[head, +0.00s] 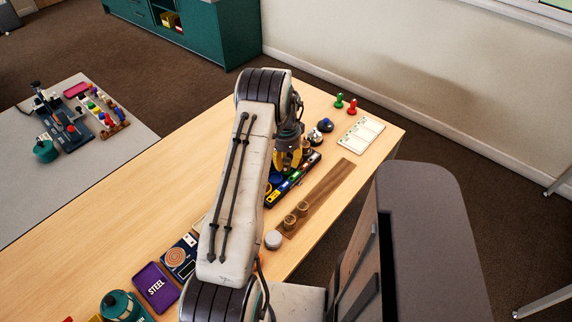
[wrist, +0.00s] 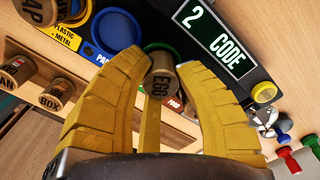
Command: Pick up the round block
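A round wooden block marked "EGG" (wrist: 162,86) is in the wrist view, between the yellow fingertips of my gripper (wrist: 162,66). The fingertips meet its sides and a middle finger lies behind it. In the head view my gripper (head: 288,160) hangs over the dark sorting tray (head: 292,183), and the held block cannot be made out there. In the wrist view, other round wooden blocks, one marked "BOX" (wrist: 55,95), stand at the left. In the head view two round blocks (head: 295,217) stand on a brown wooden strip (head: 325,193).
A white card (head: 361,134), green pawn (head: 339,101) and red pawn (head: 352,106) stand at the far end of the table. The table's left part is clear.

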